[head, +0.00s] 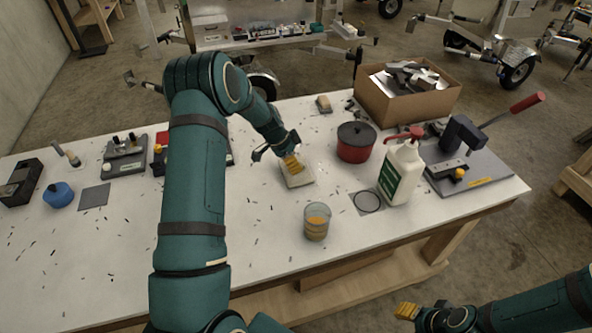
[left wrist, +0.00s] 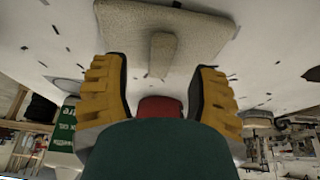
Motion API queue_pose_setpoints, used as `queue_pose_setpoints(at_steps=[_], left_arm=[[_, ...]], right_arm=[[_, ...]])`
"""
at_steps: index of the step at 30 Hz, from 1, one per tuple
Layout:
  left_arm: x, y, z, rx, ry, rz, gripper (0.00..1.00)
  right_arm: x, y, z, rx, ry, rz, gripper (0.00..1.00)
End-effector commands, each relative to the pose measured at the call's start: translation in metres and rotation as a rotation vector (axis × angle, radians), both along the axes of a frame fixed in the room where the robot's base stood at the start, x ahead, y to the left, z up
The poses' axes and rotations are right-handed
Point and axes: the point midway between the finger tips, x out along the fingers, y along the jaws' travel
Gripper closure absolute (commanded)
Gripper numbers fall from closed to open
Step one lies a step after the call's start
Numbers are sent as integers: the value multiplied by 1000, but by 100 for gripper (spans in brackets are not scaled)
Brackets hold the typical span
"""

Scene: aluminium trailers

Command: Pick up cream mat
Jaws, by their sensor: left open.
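The cream mat (head: 300,179) lies on the white table below my left gripper. It also fills the top of the left wrist view (left wrist: 205,32), where a narrow raised cream piece stands out from its middle. My left gripper (head: 291,162) is right over the mat and hides part of it in the head view. In the left wrist view its yellow ribbed fingers (left wrist: 160,82) are spread apart with nothing gripped, the raised piece showing between and beyond them. My right gripper (head: 408,311) is low at the right, off the table's front edge; its jaw gap is unclear.
A red pot (head: 356,148), a white bottle (head: 402,172) and a glass jar (head: 316,224) stand right of the mat. A cardboard box (head: 405,108) and a lever press (head: 468,150) are farther right. Small dark shavings litter the table. A grey square (head: 94,196) lies at left.

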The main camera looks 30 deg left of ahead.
Motion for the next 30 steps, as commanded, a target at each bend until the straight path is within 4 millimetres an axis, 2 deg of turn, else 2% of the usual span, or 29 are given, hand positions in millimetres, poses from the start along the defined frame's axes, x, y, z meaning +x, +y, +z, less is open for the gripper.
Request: queue_pose_setpoints(at_steps=[3, 6, 14, 15, 17, 18, 20, 30], left_arm=[[5, -5, -16, -1, 2, 0, 40], [7, -6, -23, -1, 1, 0, 40], [8, -7, -25, -1, 0, 1, 40], [8, -7, -25, -1, 0, 1, 45], [8, -7, -25, -1, 0, 1, 66], [8, -7, -25, -1, 0, 1, 80], [8, -7, -25, -1, 0, 1, 100], [8, -7, -25, -1, 1, 1, 100]], right_arm=[[0, 0, 1, 0, 0, 0, 53], [0, 0, 1, 0, 0, 0, 53], [0, 0, 1, 0, 0, 0, 53], [0, 0, 1, 0, 0, 0, 53], [0, 0, 1, 0, 0, 0, 53], [0, 0, 1, 0, 0, 0, 53], [0, 0, 1, 0, 0, 0, 53], [0, 0, 1, 0, 0, 0, 53]])
